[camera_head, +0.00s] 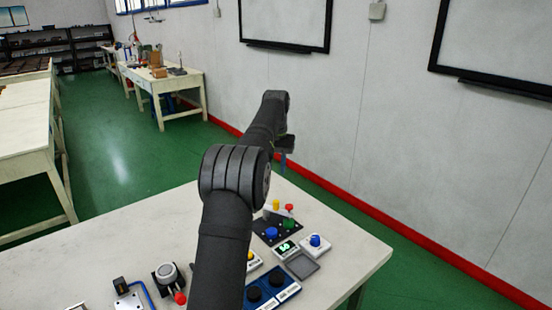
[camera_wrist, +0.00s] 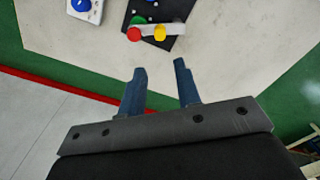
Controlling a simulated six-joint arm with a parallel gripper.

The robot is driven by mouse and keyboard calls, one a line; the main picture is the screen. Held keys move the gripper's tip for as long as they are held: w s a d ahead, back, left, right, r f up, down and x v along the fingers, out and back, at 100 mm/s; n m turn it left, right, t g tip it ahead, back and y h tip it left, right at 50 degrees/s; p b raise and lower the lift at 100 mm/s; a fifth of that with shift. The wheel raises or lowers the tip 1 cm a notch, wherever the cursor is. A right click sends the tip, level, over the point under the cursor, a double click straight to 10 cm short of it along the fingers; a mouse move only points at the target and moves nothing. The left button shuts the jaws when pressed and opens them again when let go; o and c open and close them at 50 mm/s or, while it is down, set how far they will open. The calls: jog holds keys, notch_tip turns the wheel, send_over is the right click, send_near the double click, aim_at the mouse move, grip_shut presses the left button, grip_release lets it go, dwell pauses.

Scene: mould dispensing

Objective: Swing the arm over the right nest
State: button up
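In the wrist view my gripper (camera_wrist: 160,70) is open, with its two fingers apart and bare table between them. In the head view its end (camera_head: 286,146) hangs small at the far end of my arm, beyond the black plate. A blue block (camera_head: 283,293) with two round dark seats side by side lies on the table close to my arm. These look like the nests, and the right-hand one (camera_head: 276,278) shows clear of the arm. The block is outside the wrist view. My arm partly covers the area left of the block.
A black plate (camera_head: 262,236) carries coloured knobs; it also shows in the wrist view (camera_wrist: 164,44). Near it are a white box with a blue button (camera_head: 315,246), a green display (camera_head: 287,248) and a grey tray (camera_head: 302,265). A red-knobbed device stands left. The table's right corner is clear.

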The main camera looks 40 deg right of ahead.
aim_at(276, 201)
jog(key=shift+r, duration=1.4)
notch_tip(276, 201, down, 18)
jog(key=shift+r, duration=0.2)
jog(key=shift+r, duration=0.15)
